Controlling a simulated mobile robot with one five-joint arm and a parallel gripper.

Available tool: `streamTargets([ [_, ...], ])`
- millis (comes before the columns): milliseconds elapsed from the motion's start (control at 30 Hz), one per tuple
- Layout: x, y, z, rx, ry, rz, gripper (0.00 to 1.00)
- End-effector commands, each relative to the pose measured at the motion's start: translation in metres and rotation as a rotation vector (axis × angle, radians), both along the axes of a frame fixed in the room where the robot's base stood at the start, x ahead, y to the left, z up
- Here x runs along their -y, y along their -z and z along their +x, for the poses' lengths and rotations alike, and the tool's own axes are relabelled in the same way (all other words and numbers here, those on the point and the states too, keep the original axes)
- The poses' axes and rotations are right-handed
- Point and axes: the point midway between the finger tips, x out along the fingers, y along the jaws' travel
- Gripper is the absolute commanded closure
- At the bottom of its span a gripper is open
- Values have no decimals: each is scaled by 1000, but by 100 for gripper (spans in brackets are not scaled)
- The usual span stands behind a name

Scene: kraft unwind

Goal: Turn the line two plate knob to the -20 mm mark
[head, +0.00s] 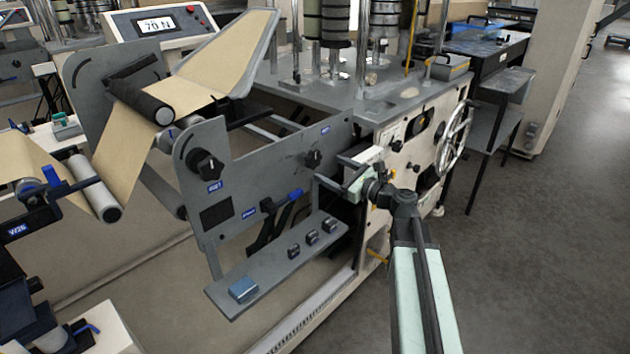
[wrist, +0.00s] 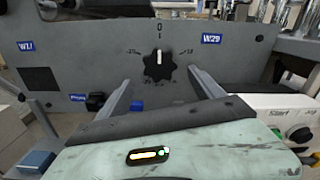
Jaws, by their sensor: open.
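A black lobed knob (wrist: 159,66) sits on the upright grey plate (wrist: 110,58), straight ahead in the wrist view. Its white pointer line points up at the 0 mark. Small marks flank it left and right, too blurred to read surely. The knob also shows in the head view (head: 313,158). My gripper (wrist: 159,79) is open and empty, with one finger low on each side of the knob. The fingers appear apart from the knob. In the head view my gripper (head: 328,168) is just in front of the plate's right part.
A larger black knob (head: 205,163) is farther left on the plate. A blue-handled part (head: 268,205) projects below. A shelf (head: 285,262) with several small blocks juts out underneath. A cream machine panel (head: 400,155) with a handwheel (head: 453,138) stands right. Open floor lies at right.

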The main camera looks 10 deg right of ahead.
Motion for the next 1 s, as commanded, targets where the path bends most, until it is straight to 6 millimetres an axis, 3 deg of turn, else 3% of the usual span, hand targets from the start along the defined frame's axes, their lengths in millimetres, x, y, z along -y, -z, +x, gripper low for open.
streamTargets([
  [167, -1, -3, 5, -2, 4, 15, 23],
  [600, -42, -2, 61, -2, 1, 11, 23],
  [900, -46, -2, 64, -1, 1, 10, 23],
  [933, -46, -2, 64, -1, 1, 10, 26],
  [1000, -46, -2, 64, -1, 1, 10, 46],
])
